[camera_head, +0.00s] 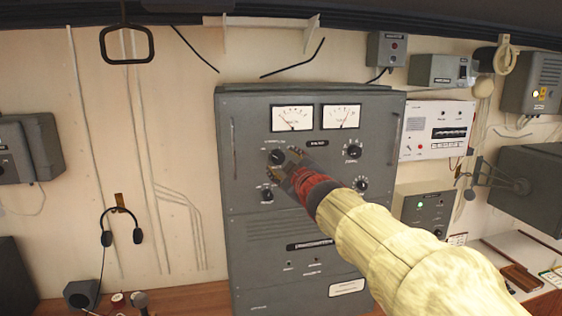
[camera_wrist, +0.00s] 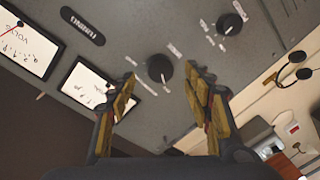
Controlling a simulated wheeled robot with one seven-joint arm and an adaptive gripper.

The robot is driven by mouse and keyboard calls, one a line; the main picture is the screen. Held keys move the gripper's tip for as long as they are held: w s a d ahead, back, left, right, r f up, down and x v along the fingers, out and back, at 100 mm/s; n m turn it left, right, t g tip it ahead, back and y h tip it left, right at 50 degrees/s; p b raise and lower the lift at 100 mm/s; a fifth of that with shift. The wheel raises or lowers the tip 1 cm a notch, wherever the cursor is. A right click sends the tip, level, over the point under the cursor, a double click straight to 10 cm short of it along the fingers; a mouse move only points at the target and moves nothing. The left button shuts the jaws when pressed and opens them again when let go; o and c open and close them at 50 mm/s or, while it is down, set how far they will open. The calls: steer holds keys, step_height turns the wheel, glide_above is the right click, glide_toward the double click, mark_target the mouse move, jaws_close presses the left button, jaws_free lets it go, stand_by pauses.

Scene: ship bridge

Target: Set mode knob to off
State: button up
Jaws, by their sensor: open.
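A grey panel (camera_head: 270,230) stands upright against the wall with several black knobs. The upper left knob (camera_head: 277,157) is right by the tips of my gripper (camera_head: 286,165). In the wrist view this black knob (camera_wrist: 160,68) sits in the gap between the two open fingers of my gripper (camera_wrist: 160,76). The fingers are apart from it on both sides, and nothing is held. Whether the tips reach its depth I cannot tell. Small labels surround the knob but are too small to read, so I cannot tell its setting or confirm it is the mode knob.
A lower left knob (camera_head: 267,194) is close below; it also shows in the wrist view (camera_wrist: 229,23). An upper right knob (camera_head: 354,150) and a lower right knob (camera_head: 361,185) are near my arm. Two dial meters (camera_head: 292,117) sit above. A vertical handle (camera_head: 235,148) is at the left.

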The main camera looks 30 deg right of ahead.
steer(key=v, duration=0.8)
steer(key=s+d+f+m+g+h+b, duration=0.1)
steer(key=s+d+f+m+g+h, duration=0.2)
steer(key=f, duration=0.5)
steer(key=s+d+f+m+g+b, duration=0.1)
steer(key=s+d+f+m+g, duration=0.2)
steer(key=s+f, duration=0.4)
steer(key=s+a+f+g+y+b, duration=0.1)
steer(key=s+a+f+b, duration=0.4)
steer(key=f, duration=0.6)
steer(key=s+a+f+g+y+b, duration=0.2)
steer(key=s+a+f+b, duration=0.4)
steer(key=a+f, duration=0.4)
steer(key=s+a+f+g+y+b, duration=0.2)
steer(key=s+a+f+b, duration=0.3)
steer(key=a+f, duration=0.3)
step_height(320, 180, down, 4)
steer(key=shift+s+a+r+m+y+b, duration=0.15)
steer(key=shift+s+m+y+b, duration=0.25)
steer(key=shift+y, duration=0.4)
